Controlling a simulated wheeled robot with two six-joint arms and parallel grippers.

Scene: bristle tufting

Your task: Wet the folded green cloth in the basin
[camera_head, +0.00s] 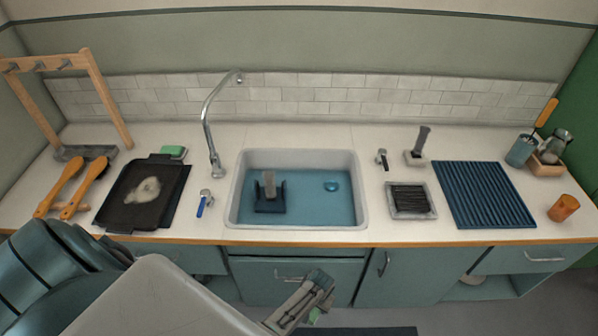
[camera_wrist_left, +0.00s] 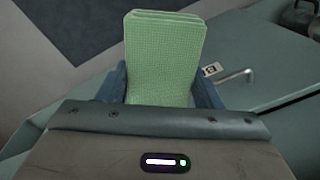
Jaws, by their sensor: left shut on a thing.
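The folded green cloth (camera_wrist_left: 165,55) is held between the blue fingers of my left gripper (camera_wrist_left: 160,88) in the left wrist view, its layered folded edge at the top. In the head view my left gripper (camera_head: 318,291) is in front of the counter's front edge, below the basin. Only a small bit of the green cloth (camera_head: 315,315) shows there. The basin (camera_head: 297,228) is a white sink with blue water in it, set in the counter. A dark block with a grey upright handle (camera_head: 270,185) stands in the water at the left. My right gripper is not in view.
A curved faucet (camera_head: 212,120) rises behind the basin's left corner. A blue-handled item (camera_head: 202,202) is left of the basin. A black tray (camera_head: 125,210), wooden-handled brushes (camera_head: 70,190), a green block (camera_head: 173,151), a ribbed blue mat (camera_head: 485,195) and an orange cup (camera_head: 564,208) occupy the counter.

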